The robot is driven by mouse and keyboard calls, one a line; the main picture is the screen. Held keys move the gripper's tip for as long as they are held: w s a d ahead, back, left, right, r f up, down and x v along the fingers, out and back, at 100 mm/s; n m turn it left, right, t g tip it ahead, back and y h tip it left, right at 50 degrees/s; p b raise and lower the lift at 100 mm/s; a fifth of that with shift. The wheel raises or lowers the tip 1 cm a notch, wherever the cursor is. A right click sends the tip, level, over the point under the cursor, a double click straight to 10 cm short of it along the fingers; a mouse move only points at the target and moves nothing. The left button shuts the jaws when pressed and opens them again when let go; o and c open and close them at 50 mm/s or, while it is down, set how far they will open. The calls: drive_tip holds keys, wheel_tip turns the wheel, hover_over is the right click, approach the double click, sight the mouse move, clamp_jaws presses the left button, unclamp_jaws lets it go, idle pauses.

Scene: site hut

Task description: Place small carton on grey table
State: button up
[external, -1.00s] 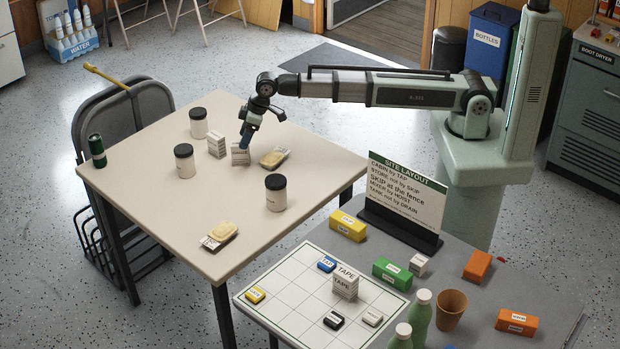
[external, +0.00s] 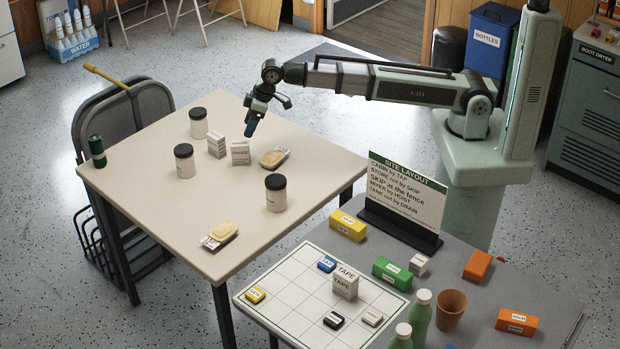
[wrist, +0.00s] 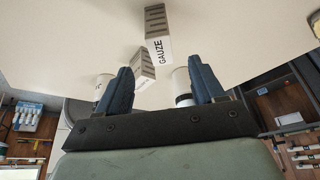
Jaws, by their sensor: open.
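A small white carton (external: 240,153) stands on the beige table (external: 140,190). It shows in the wrist view with GAUZE on its side (wrist: 160,46). A second, similar carton (external: 216,144) stands just left of it and also shows in the wrist view (wrist: 143,72). My gripper (external: 250,128) is open and empty, above and slightly right of the gauze carton, apart from it. Its two blue fingers (wrist: 161,68) are spread in the wrist view. The grey table (external: 545,295) is at the lower right, clear of my gripper.
Black-lidded jars (external: 276,194) and yellow-topped packs (external: 273,158) stand around the cartons.

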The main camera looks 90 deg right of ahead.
wheel_tip(320, 180, up, 5)
drive_tip(key=m+t, duration=0.9)
drive_tip(key=m, duration=2.7)
approach(235, 148)
drive_tip(key=shift+w+d+f, duration=0.4)
drive_tip(key=shift+w+d, duration=0.05)
drive_tip(key=shift+w, duration=0.15)
drive_tip(key=shift+w+d+f, duration=0.4)
drive_tip(key=shift+w+d, duration=0.05)
drive_tip(key=shift+w, duration=0.2)
drive_tip(key=shift+w+f, duration=0.4)
drive_tip(key=shift+w, duration=0.1)
drive_tip(key=shift+x, duration=3.25)
drive_tip(key=shift+s, duration=0.1)
